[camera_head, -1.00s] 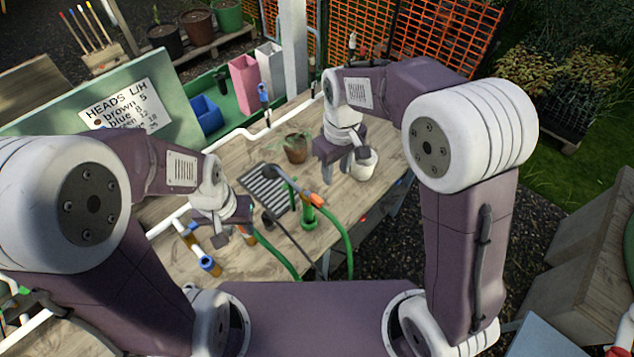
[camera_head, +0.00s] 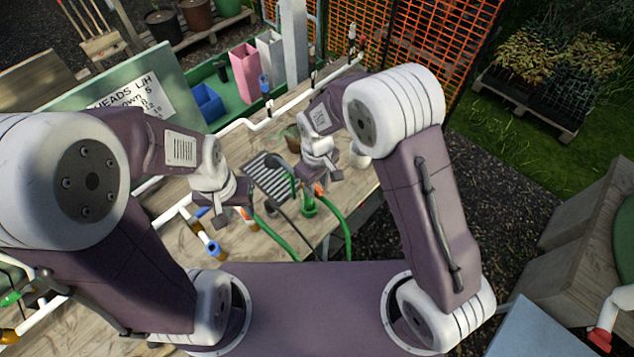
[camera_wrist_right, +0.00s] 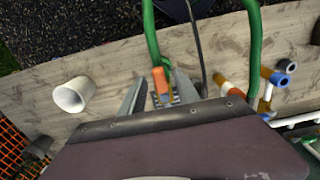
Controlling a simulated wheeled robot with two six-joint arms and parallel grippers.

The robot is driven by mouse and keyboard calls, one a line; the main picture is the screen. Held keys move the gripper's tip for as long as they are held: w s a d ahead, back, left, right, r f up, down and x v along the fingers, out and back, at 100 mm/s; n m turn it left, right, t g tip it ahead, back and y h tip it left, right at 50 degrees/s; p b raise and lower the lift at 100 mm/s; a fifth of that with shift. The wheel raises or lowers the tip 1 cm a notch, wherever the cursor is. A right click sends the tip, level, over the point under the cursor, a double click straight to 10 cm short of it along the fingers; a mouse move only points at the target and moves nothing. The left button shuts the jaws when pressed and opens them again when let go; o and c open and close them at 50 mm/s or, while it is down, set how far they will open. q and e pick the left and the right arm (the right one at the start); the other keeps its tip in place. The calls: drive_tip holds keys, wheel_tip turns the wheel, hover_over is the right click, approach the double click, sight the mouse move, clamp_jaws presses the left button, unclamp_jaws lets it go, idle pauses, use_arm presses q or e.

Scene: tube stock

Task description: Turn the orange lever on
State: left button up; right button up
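The orange lever (camera_head: 319,189) sits on top of a green upright fitting (camera_head: 308,207) with a green hose, on the wooden bench. My right gripper (camera_head: 317,181) is over it, pointing down, and partly hides it in the head view. In the right wrist view the lever (camera_wrist_right: 161,82) lies between the two spread fingers of my right gripper (camera_wrist_right: 160,77). The fingers look apart from it, though contact is hard to judge. My left gripper (camera_head: 235,213) is empty over the bench, left of the lever, with its fingers apart.
A white cup (camera_wrist_right: 72,94) stands near the right gripper. A potted plant (camera_head: 291,139) and a black slotted grate (camera_head: 268,177) are behind. Blue-ended pipes (camera_head: 214,248) are at the left gripper. Green hoses (camera_head: 347,240) and a dark cable run over the bench's front edge.

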clamp_jaws()
drive_tip(key=shift+w+n, duration=0.15)
drive_tip(key=shift+n, duration=0.15)
drive_tip(key=shift+w+n, duration=0.8)
drive_tip(key=shift+n, duration=2.1)
drive_tip(key=shift+w+n, duration=0.85)
drive_tip(key=shift+n, duration=2.05)
drive_tip(key=shift+w+n, duration=0.8)
drive_tip(key=shift+n, duration=2.1)
unclamp_jaws()
